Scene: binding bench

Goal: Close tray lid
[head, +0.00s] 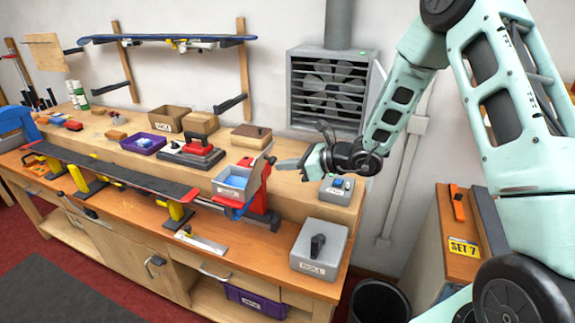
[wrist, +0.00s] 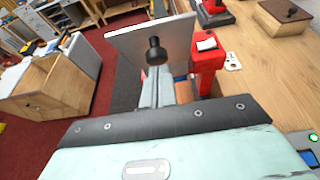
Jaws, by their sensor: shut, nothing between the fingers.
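A small open grey tray (head: 230,190) with a label on its front and blue contents stands on the bench. Its lid (head: 257,178) stands up, tilted, on the tray's right side. In the wrist view the lid (wrist: 128,42) is a grey panel with a black knob facing me. My gripper (head: 280,164) is just right of the lid, with its fingers pointing left toward it. In the wrist view the closed fingers (wrist: 165,76) lie close to the knob. I cannot tell whether they touch the lid. The tray's inside is hidden in the wrist view.
A red stand (head: 262,200) is beside the tray, and a red-handled press (head: 195,152) is behind it to the left. A lidded grey box (head: 318,250) stands at the front right, and a small grey box (head: 337,192) is behind it. A long ski (head: 120,172) lies along the bench.

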